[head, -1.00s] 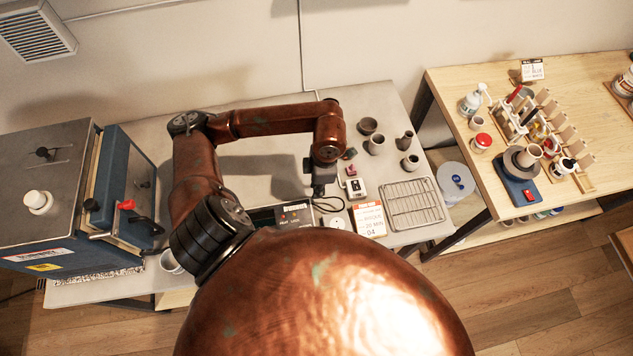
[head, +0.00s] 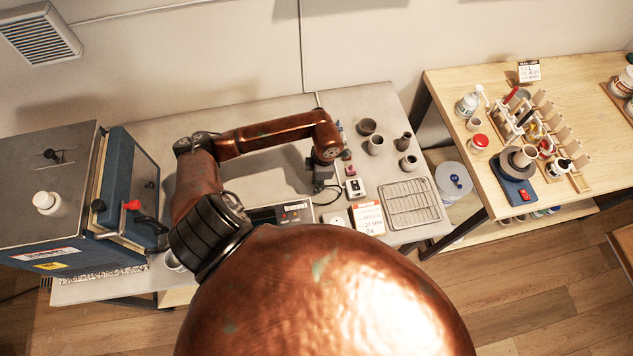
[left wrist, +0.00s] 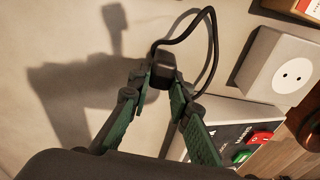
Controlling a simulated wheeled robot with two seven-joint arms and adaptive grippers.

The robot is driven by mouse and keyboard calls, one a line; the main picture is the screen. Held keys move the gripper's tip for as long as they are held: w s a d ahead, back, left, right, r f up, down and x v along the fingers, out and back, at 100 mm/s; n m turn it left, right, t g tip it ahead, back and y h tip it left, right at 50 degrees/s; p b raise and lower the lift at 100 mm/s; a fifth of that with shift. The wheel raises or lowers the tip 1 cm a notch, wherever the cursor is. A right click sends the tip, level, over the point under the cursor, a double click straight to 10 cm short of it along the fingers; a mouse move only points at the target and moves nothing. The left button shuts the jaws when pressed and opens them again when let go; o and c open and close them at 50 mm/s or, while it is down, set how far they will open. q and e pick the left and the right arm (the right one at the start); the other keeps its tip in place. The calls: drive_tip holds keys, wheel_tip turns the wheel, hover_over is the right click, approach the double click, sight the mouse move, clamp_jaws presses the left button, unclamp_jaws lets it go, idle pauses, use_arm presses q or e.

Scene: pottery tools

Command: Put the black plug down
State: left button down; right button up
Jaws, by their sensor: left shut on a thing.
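My left gripper (head: 321,186) is low over the grey table, just left of a white switch box. In the left wrist view my left gripper (left wrist: 160,86) is shut on the black plug (left wrist: 163,70), which sits between the fingertips. A black cable (left wrist: 212,55) loops from the plug to the right and down past the gripper. The pale table surface shows beyond the plug; whether the plug touches it I cannot tell. My right gripper is not in view.
A white two-hole socket (left wrist: 280,70) stands right of the plug. A control box (head: 282,212) with red and green buttons is near it. A wire rack (head: 411,204), several small pots and a blue kiln (head: 120,190) stand around. The table behind the arm is clear.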

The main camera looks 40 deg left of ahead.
use_arm(q)
drive_tip(key=shift+f, duration=0.25)
drive_tip(key=shift+a+f+b, duration=0.1)
drive_tip(key=shift+f+b, duration=0.45)
drive_tip(key=shift+b, duration=0.1)
drive_tip(key=c, duration=1.8)
unclamp_jaws()
drive_tip(key=shift+w+a, duration=0.1)
drive_tip(key=shift+a, duration=0.05)
drive_tip(key=shift+r, duration=0.15)
drive_tip(key=shift+r, duration=0.1)
drive_tip(key=shift+r+p, duration=0.6)
drive_tip(key=shift+p, duration=0.15)
wheel_tip(320, 180, up, 12)
drive_tip(key=w+d+b, duration=0.1)
drive_tip(key=b, duration=0.1)
drive_tip(key=shift+d+f, duration=0.1)
drive_tip(key=shift+d, duration=0.05)
